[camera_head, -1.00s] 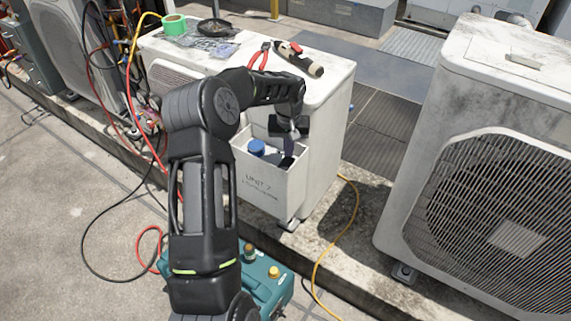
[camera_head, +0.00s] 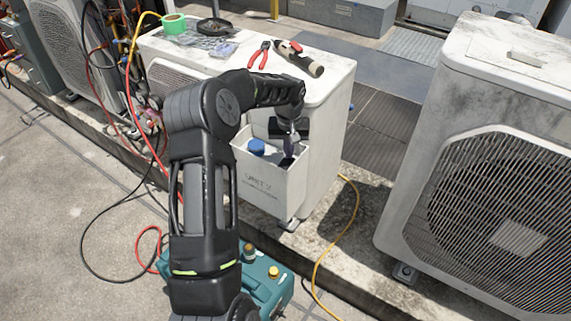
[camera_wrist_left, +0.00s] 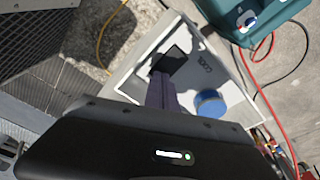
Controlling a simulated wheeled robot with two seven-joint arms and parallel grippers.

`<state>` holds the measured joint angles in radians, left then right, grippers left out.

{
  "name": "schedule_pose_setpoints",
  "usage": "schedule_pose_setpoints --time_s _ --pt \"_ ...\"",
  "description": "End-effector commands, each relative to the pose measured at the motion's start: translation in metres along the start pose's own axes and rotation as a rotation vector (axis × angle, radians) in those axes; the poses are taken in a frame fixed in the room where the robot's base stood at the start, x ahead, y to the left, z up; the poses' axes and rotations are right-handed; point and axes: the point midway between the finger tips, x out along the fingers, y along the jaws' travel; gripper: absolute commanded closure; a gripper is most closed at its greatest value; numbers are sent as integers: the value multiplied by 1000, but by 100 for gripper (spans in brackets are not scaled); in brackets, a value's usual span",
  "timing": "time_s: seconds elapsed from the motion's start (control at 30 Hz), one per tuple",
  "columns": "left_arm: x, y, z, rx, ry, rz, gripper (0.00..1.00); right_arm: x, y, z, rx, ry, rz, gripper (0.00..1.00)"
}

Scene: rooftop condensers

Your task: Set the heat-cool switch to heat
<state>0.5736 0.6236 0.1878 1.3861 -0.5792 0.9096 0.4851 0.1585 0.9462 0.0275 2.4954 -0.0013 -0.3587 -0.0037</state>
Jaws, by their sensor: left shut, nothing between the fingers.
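The white control box (camera_head: 268,188) marked "UNIT 2" is on the front of the middle condenser, its top recessed. In the left wrist view a black square piece (camera_wrist_left: 172,61), perhaps the heat-cool switch, sits on the pale panel beside the word "COOL" (camera_wrist_left: 205,63). A blue round knob (camera_head: 256,147) is on the same panel and also shows in the wrist view (camera_wrist_left: 210,103). My left gripper (camera_head: 289,153) is shut and empty, pointing down into the box. Its fingers (camera_wrist_left: 161,88) end close to the black piece; I cannot tell whether they touch. My right gripper is out of view.
Red pliers (camera_head: 259,55), a dark-and-beige tool (camera_head: 300,60) and green tape (camera_head: 174,24) lie on the middle condenser. Another condenser (camera_head: 480,150) stands right. A teal case (camera_head: 268,285) and a yellow cable (camera_head: 338,248) are on the ground in front.

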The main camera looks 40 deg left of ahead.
Motion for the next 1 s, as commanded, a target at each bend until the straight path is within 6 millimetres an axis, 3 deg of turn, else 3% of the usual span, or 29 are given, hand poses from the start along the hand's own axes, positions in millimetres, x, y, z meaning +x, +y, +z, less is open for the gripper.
schedule_pose_setpoints --time_s 0.57,1.0 --pt "7 0 2 0 -1 -1 100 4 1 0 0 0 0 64" --pt "-27 0 -4 1 0 0 100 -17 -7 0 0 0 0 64"
